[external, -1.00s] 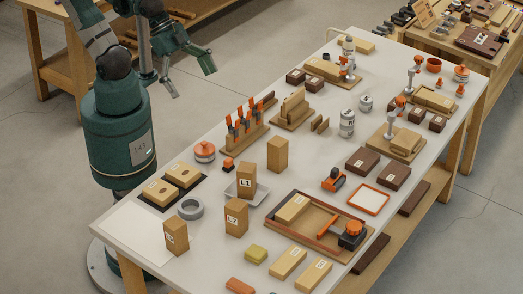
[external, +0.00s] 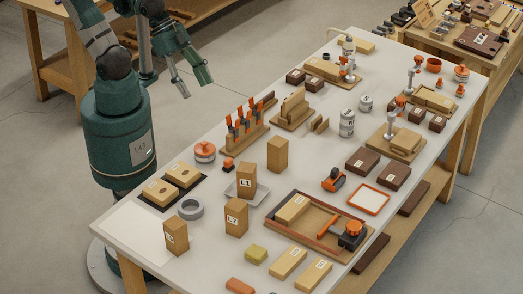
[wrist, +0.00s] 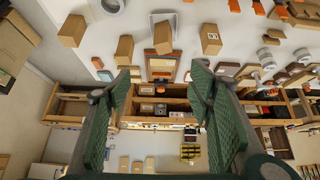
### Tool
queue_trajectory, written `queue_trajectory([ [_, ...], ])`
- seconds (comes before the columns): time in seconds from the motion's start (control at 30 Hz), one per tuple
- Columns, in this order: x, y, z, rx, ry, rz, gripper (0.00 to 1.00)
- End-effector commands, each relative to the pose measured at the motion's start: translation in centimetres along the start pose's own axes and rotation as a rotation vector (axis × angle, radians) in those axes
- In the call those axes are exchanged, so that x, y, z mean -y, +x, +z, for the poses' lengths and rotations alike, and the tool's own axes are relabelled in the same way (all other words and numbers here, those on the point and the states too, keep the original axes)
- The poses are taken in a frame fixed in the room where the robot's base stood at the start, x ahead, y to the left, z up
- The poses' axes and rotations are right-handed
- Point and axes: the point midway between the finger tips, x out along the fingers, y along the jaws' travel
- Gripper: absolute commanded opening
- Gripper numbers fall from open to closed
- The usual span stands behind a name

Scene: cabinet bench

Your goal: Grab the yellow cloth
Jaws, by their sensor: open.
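A small folded yellow cloth (external: 256,254) lies flat on the bench near its front edge in the external view. It sits between an orange block and the wooden-framed tray, with nothing on top of it. I cannot pick it out in the wrist view. My gripper (external: 191,84) is open and empty, raised beyond the bench's left edge, far from the cloth. Its two green fingers stand wide apart in the wrist view (wrist: 160,95), with nothing between them.
Upright wooden blocks (external: 236,218) stand left of the cloth. An orange block (external: 239,286) and two pale wooden blocks (external: 288,262) lie close to it. The wooden-framed tray (external: 275,232) with an orange-handled tool is behind it to the right. A clamp rack (external: 245,136) stands farther back.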

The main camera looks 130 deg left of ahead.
Motion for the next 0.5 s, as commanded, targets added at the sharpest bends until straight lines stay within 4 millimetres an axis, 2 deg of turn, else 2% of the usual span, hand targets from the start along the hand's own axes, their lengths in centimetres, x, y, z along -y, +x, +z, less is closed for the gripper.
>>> queue_trajectory([
  [0.27,-0.8,0.9,-2.0,0.034,-0.096,0.018,0.52],
  [0.5,-1.8,2.5,-4.7,0.081,-0.229,0.038,0.52],
])
